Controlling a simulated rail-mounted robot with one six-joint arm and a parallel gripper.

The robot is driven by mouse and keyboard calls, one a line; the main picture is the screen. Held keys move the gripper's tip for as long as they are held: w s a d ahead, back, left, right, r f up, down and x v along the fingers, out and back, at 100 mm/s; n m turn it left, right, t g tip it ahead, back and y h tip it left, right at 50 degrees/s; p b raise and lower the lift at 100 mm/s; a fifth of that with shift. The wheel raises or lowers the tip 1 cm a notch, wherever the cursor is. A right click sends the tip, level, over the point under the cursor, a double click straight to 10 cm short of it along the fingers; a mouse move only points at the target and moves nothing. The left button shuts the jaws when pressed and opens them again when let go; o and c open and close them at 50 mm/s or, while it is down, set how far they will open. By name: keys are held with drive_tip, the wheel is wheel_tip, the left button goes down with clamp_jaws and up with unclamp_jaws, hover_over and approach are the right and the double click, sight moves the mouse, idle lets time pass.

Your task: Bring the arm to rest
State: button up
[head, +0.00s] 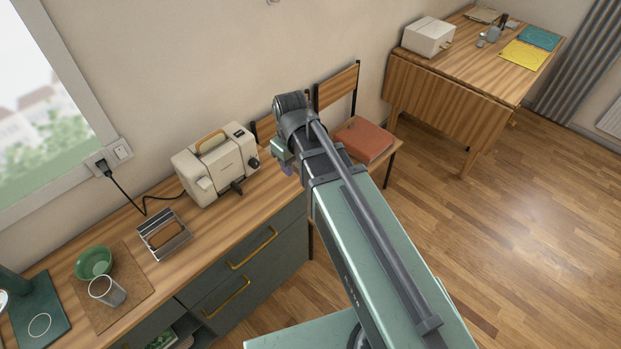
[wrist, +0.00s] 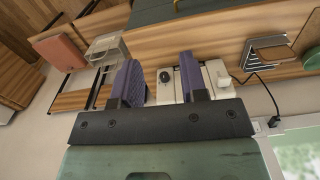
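My arm reaches up from the bottom right of the head view, over the floor beside the counter. My gripper (head: 285,160) shows there only as a small green and purple part, mostly hidden by the arm, near the counter's far end. In the wrist view my gripper (wrist: 160,62) has its two purple fingers spread well apart. Nothing is held between them. The counter edge and part of the cream appliance (wrist: 214,78) show beyond the fingers.
The cream appliance (head: 214,166), metal rack (head: 180,246), green bowl (head: 94,262) and cup (head: 107,291) stand on the counter (head: 215,222). A chair with a red seat item (head: 364,140) is near the arm's end. A wooden table (head: 465,68) stands behind. The right floor is clear.

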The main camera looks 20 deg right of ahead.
drive_tip(key=s+d+m, duration=0.3)
drive_tip(key=s+m, duration=0.2)
drive_tip(key=s, duration=0.3)
wheel_tip(320, 180, down, 9)
drive_tip(key=b, duration=0.9)
drive_tip(key=shift+a+f, duration=0.15)
drive_tip(key=shift+w, duration=0.1)
idle(0.6)
